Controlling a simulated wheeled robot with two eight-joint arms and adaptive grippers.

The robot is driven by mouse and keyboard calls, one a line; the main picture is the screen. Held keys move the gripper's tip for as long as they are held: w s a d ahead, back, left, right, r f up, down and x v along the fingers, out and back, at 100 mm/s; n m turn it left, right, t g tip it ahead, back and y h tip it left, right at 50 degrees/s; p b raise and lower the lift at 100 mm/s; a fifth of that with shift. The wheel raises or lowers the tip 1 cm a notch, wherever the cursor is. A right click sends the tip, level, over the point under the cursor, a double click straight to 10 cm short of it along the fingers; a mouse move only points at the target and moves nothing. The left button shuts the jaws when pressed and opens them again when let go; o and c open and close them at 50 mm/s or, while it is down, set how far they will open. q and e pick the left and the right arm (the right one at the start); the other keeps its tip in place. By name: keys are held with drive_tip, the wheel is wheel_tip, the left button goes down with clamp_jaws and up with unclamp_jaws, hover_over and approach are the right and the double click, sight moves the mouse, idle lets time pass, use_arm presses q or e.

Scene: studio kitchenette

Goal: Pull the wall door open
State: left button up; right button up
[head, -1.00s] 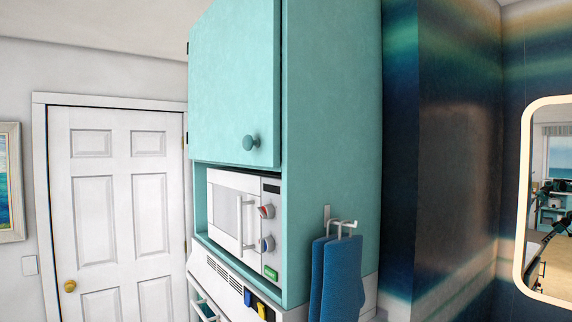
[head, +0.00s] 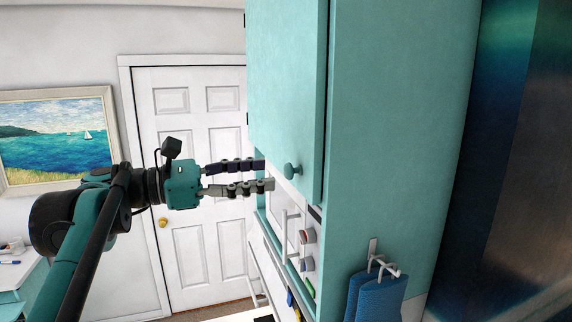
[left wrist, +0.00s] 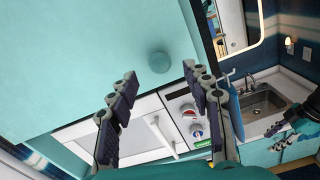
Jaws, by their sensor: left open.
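The teal wall door (head: 285,90) is shut on the tall teal cabinet, with a round teal knob (head: 291,170) near its lower right corner. My left gripper (head: 268,175) is open and empty, its two fingers pointing right, just left of the knob. In the left wrist view the knob (left wrist: 159,62) shows in the gap between the fingertips (left wrist: 160,73), apart from both fingers.
A white microwave (left wrist: 150,135) sits below the door. Blue towels (head: 375,297) hang from a hook on the cabinet side. A white room door (head: 190,240) stands behind. A sink (left wrist: 265,98) lies to the right in the wrist view.

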sight(285, 171)
use_arm(q)
drive_tip(key=x, duration=0.5)
drive_tip(key=shift+w+d+p, duration=0.1)
drive_tip(key=shift+p, duration=0.25)
clamp_jaws()
